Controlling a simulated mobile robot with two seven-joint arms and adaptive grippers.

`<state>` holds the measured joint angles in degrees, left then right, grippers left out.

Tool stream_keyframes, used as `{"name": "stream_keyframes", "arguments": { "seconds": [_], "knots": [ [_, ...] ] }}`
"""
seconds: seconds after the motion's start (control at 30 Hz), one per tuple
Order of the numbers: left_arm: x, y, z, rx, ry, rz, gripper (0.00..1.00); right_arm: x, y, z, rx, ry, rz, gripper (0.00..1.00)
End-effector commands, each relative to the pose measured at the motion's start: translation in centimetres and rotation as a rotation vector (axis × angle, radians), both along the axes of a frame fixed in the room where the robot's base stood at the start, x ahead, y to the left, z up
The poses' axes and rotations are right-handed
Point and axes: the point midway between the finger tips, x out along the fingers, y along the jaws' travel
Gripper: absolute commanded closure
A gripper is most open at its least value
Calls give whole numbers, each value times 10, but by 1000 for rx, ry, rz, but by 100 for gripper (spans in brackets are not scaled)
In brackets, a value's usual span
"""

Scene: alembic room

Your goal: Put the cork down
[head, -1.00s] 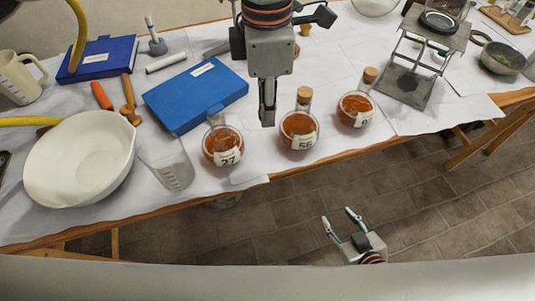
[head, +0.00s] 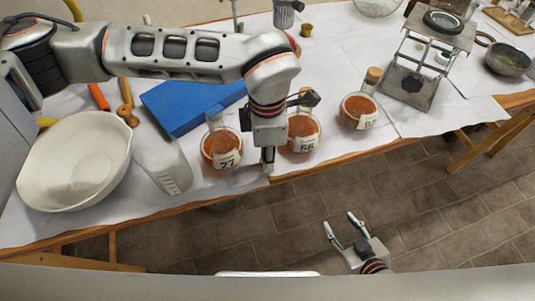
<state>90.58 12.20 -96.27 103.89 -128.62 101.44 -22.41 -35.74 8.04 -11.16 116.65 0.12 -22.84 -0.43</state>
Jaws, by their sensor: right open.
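Three round flasks of orange-brown contents stand along the table's front: flask 27 (head: 222,147), flask 56 (head: 303,133) and a third flask (head: 359,111). Flask 27's neck shows no cork. The third flask has a cork (head: 374,75); the top of flask 56 is partly hidden by my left gripper. A small brown piece (head: 306,30), perhaps a cork, stands at the back. My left gripper (head: 268,160) points down between flasks 27 and 56 at the table's front edge, seen side-on; no cork shows in it. My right gripper (head: 344,226) is open and empty over the floor.
A white bowl (head: 75,160) and a clear beaker (head: 165,168) stand left of flask 27. A blue box (head: 185,105) lies behind, partly under my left arm in view. A metal stand (head: 410,82) is at right. The white cloth between is mostly clear.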

Motion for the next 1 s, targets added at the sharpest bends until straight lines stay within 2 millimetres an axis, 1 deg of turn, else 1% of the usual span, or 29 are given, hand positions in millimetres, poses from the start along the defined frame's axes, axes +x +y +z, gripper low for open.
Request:
{"name": "stream_keyframes", "arguments": {
  "seconds": [0.03, 0.27, 0.4, 0.43, 0.47, 0.5, 0.83, 0.93, 1.0],
  "knots": [
    [0, 0, -4, -1, 0, 0, 100, 0, 0, -1, -1, 1, 0, 57],
    [1, 0, -3, -2, -3, 0, 100, 2, 0, 1, -2, -3, 0, 57],
    [1, 0, -7, -2, -2, 0, 100, 1, -1, 0, -2, -2, 1, 57],
    [1, -1, -6, -2, -2, 0, 74, 1, -1, 0, -2, -2, 0, 57],
    [1, -1, -6, -2, -2, 0, 66, 1, -1, 0, -2, -2, 0, 57],
    [1, -1, -6, -2, -2, 0, 62, 1, -1, 0, -2, -2, 0, 57],
    [1, 0, -5, -2, -2, 0, 62, 1, -1, 1, -2, -3, 0, 57],
    [1, 0, 2, -2, -4, 1, 62, 2, 0, 3, -1, -5, 0, 57],
    [2, 0, 11, -1, -6, 1, 62, 3, 0, 4, 0, -7, -1, 57]
  ]
}}
